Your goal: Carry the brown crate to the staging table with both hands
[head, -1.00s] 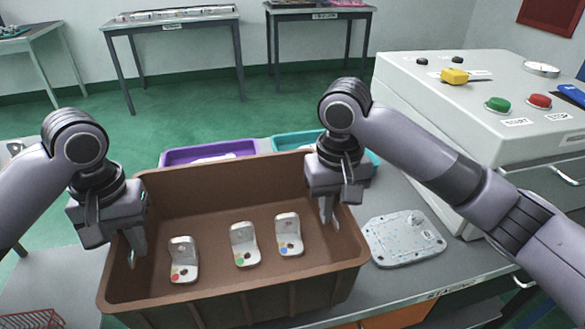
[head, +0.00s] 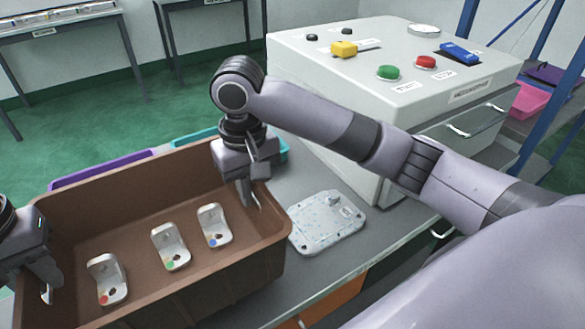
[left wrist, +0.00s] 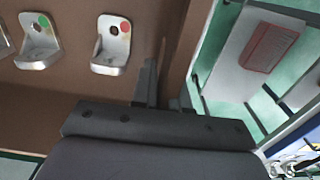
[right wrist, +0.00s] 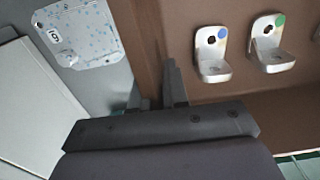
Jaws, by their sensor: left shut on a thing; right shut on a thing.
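The brown crate (head: 225,290) is in front of me in the head view, with three silver brackets inside marked by red (head: 107,280), green (head: 170,247) and blue (head: 214,227) dots. My left gripper (head: 47,288) is shut on the crate's left wall, partly cut off by the picture edge. My right gripper (head: 250,192) is shut on the right wall. Both wrist views show the wall between the fingers, in the left (left wrist: 163,85) and in the right (right wrist: 160,88). I cannot tell whether the crate is clear of the bench. Which table is the staging table is not readable.
A dotted metal plate (head: 328,222) lies on the grey bench (head: 285,165) right of the crate. A control box (head: 350,110) with buttons stands behind it. Purple (head: 100,168) and teal (head: 193,138) bins sit behind the crate. A table (head: 62,25) stands far left, across open green floor.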

